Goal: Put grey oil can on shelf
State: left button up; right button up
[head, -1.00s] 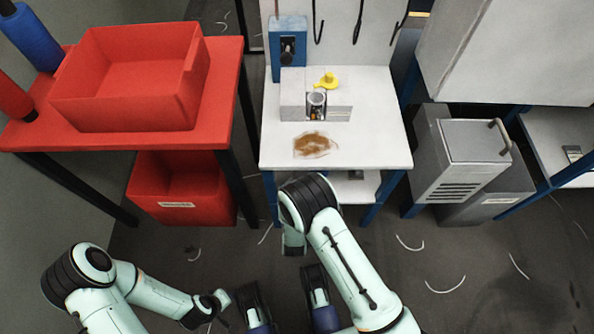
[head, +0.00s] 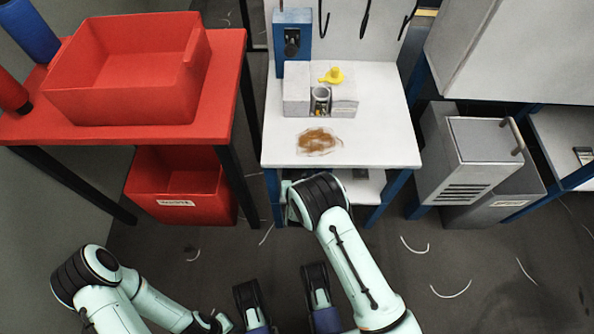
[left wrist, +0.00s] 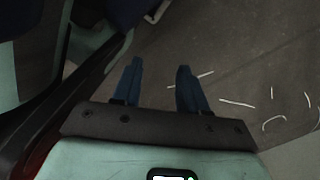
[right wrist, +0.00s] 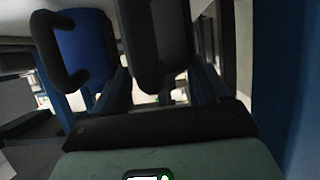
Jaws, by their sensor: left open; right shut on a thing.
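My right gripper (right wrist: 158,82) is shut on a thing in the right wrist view. A dark grey body with a black handle (right wrist: 149,50) stands at its fingers; it may be the grey oil can, but shade hides most of it. Beside it on the left is a blue can (right wrist: 82,50) with a black handle. In the head view my right forearm (head: 345,250) reaches to the white table's front edge, and its gripper is hidden. My left gripper (left wrist: 158,72) is open and empty above the dark floor.
The white table (head: 390,130) holds a pale block (head: 297,92), a yellow funnel-like piece (head: 333,75) and a brown stain (head: 318,141). Its lower shelf (head: 362,190) is partly hidden. A red table with a red bin (head: 135,95) stands left; a grey metal box (head: 485,150) stands right.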

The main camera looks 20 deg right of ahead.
jog(key=shift+f, duration=0.1)
jog(key=o, duration=1.2)
jog(key=shift+c, duration=0.2)
jog(key=shift+s+r, duration=0.1)
jog(key=shift+r, duration=0.1)
pick_arm(q)
jog(key=w+d+r+t+p, duration=0.1)
jog(key=w+r+t+p, duration=0.2)
jog(key=w, duration=0.4)
jog(key=shift+w+r+m+p, duration=0.3)
jog(key=shift+r+p, duration=0.15)
jog(key=shift+r, duration=0.3)
pick_arm(e)
jog(key=v, duration=1.1)
jog(key=shift+s, duration=0.35)
jog(key=shift+r, duration=0.1)
